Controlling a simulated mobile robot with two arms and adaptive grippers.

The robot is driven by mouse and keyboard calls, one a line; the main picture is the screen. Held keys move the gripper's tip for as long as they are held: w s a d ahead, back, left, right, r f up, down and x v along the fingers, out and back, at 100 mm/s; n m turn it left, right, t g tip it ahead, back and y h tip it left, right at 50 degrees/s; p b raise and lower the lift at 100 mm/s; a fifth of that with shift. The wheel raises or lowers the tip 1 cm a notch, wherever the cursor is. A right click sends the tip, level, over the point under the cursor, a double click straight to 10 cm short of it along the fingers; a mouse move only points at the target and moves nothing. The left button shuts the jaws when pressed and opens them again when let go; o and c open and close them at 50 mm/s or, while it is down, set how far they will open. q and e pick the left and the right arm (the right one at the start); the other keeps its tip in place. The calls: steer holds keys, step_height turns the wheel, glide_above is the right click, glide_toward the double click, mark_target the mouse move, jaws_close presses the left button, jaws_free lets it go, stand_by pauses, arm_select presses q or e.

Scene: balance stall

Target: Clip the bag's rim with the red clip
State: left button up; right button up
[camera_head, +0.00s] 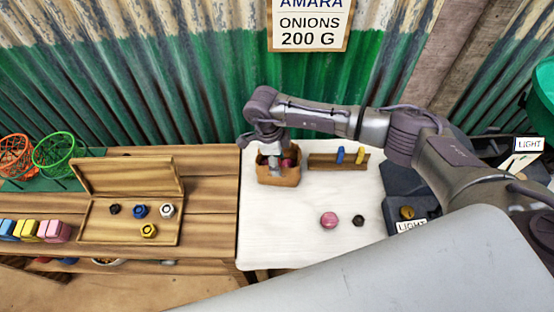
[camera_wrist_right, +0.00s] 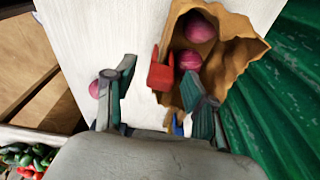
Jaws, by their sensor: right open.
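The brown paper bag (camera_head: 279,180) stands open at the back left of the white table, with pink onions (camera_wrist_right: 200,28) inside. The red clip (camera_wrist_right: 161,72) is at the bag's near rim in the right wrist view and appears to straddle it; I cannot tell how firmly it sits. My right gripper (camera_wrist_right: 160,78) is open, its fingers apart on either side of the clip. In the head view the right gripper (camera_head: 271,150) is over the bag and largely hides the clip. My left gripper is not in view.
A wooden rack (camera_head: 325,161) behind the bag's right side holds a blue clip (camera_head: 340,155) and a yellow clip (camera_head: 360,155). A loose onion (camera_head: 329,219) and a dark weight (camera_head: 358,221) lie in front. A wooden box (camera_head: 100,225) with several weights is left.

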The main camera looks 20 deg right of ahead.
steer(key=shift+r, duration=0.1)
step_height(320, 180, up, 12)
steer(key=a, duration=0.1)
steer(key=shift+w+a, duration=0.3)
steer(key=shift+w, duration=0.1)
step_height(320, 180, up, 7)
steer(key=p, duration=0.3)
stand_by(0.6)
steer(key=shift+f, duration=0.2)
